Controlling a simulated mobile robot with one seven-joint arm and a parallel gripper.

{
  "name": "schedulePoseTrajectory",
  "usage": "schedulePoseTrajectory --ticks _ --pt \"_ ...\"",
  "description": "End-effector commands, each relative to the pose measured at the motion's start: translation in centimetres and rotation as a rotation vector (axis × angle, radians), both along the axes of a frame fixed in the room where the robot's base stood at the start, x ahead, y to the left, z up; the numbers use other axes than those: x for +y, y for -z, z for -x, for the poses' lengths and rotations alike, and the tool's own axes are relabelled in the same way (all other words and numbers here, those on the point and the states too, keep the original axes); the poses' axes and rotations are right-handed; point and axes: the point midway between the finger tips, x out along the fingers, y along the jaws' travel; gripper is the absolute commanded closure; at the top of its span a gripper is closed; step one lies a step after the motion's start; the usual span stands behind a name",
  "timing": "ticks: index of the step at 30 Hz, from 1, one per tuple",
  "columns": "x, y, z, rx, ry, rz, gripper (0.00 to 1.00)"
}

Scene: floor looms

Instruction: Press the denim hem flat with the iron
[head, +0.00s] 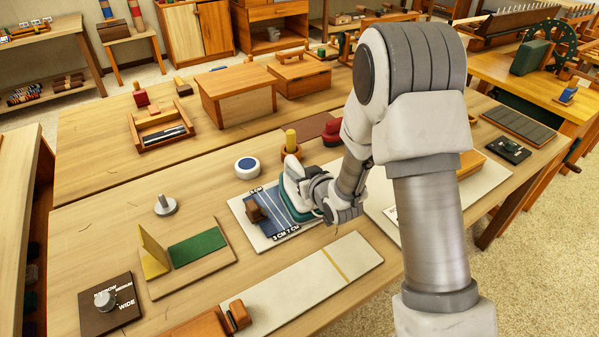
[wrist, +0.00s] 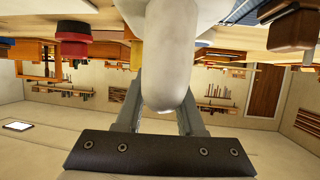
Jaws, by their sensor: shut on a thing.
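The denim piece (head: 259,222) is dark blue with pale lines and lies on a white board marked in centimetres. The iron (head: 289,204), teal below and white above, is over its right part. I cannot tell whether it touches the cloth. A brown wooden block (head: 254,211) sits on the denim's left side; it also shows in the wrist view (wrist: 290,31). My gripper (head: 312,190) is at the iron. In the wrist view my gripper (wrist: 172,112) has its fingers on either side of the iron's white part (wrist: 172,50). My arm and the iron hide the denim's right side.
A round white and blue tin (head: 247,168), a wooden cup with a yellow peg (head: 291,146) and a red pad (head: 333,131) stand behind the board. A long pale board (head: 310,283) lies in front. A green and yellow fixture (head: 196,247) is at left.

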Motion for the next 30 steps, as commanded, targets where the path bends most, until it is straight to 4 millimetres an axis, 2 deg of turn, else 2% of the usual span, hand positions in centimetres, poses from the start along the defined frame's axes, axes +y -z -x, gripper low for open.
schedulePoseTrajectory --ticks 14,30 --pt "0.0 -0.3 0.0 -0.002 0.000 0.000 1.00" --pt "0.0 -5.2 -0.1 -0.007 0.000 -0.002 1.00"
